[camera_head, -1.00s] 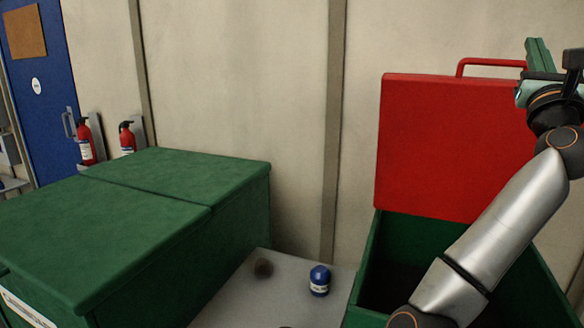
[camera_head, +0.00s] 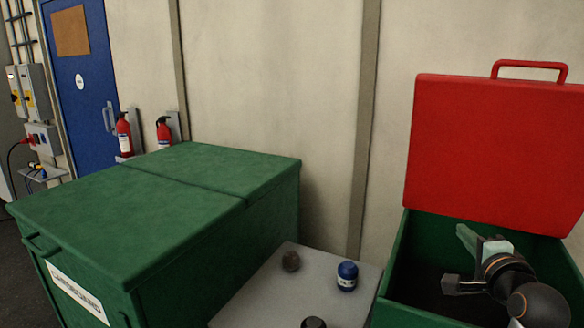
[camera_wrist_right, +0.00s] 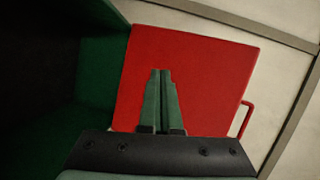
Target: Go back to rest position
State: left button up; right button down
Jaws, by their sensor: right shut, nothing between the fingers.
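My right gripper (camera_head: 468,238) is over the open green box at the right of the head view, in front of its raised red lid. In the right wrist view its two green fingers (camera_wrist_right: 160,100) are together and empty, with the red lid (camera_wrist_right: 200,75) behind them. My left gripper is not in view.
The open green box (camera_head: 398,262) has its red lid (camera_head: 490,150) standing up against the wall. A closed green box (camera_head: 170,210) stands at the left. Fire extinguishers (camera_head: 124,135) hang behind.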

jog(key=s+a+f+n+g+y, duration=0.1)
jog(key=s+a+f+n+g, duration=0.35)
jog(key=f, duration=0.55)
jog(key=s+a+f+n+g+y, duration=0.1)
jog(key=s+a+f+n+g, duration=0.15)
jog(key=s+f+n, duration=0.5)
jog(key=s+a+f+n+g, duration=0.35)
jog(key=s+f, duration=0.35)
jog(key=s, duration=0.3)
jog(key=s+a+f+n+g, duration=0.3)
jog(key=s+f+n, duration=0.2)
jog(key=s+f, duration=0.45)
jog(key=w+a+f+t+y+b, duration=0.1)
jog(key=a+f+t, duration=0.1)
jog(key=f, duration=0.3)
jog(key=w+a+f+t+y+b, duration=0.2)
jog(key=f+t, duration=0.2)
jog(key=f, duration=0.2)
jog(key=shift+w+f, duration=0.25)
jog(key=shift+t, duration=0.25)
